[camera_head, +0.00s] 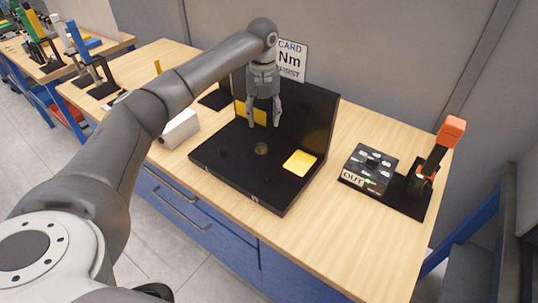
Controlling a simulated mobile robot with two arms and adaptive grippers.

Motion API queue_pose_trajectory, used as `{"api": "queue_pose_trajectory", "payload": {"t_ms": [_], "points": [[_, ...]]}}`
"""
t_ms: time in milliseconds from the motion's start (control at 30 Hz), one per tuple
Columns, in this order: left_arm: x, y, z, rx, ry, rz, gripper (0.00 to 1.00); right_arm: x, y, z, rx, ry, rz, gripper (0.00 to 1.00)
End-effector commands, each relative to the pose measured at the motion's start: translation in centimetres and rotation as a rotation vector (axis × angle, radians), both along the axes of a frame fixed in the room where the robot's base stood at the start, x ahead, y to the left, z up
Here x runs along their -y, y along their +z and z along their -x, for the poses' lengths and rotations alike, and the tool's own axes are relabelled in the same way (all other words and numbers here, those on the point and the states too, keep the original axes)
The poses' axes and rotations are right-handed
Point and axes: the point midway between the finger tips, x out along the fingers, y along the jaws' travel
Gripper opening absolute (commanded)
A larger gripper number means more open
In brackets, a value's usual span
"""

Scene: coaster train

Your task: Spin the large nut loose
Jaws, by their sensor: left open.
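A small dull brass-coloured round piece (261,149), which looks like the large nut, sits on the flat base of a black L-shaped stand (235,170). It is too small to make out its thread or whether it is tight. My left gripper (264,122) points down above the stand's base, with its two fingers apart and nothing between them. It is above and apart from the brass piece. My right gripper is not in view.
The stand's black back panel (315,110) rises behind the gripper. A yellow pad (299,162) lies right of the brass piece. A white box (180,129) stands left. A black dial panel (368,168) and an orange-topped tool (450,130) stand right on the wooden bench (330,235).

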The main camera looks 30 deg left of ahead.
Motion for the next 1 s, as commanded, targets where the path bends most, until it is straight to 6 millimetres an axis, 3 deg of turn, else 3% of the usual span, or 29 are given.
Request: {"api": "queue_pose_trajectory", "payload": {"t_ms": [100,367,800,1000], "points": [[-1.0,-0.4,0.4,-0.010,-0.101,0.005,0.48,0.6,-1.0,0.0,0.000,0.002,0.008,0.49],[-1.3,-1.6,0.7,-0.020,-0.156,0.010,0.48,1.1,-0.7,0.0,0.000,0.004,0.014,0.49],[-1.3,-9.3,0.7,-0.019,-0.154,0.010,0.48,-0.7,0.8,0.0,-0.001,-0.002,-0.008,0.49],[-1.3,-10.9,0.7,-0.017,-0.154,0.010,0.48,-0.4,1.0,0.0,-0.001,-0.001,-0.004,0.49]]}}
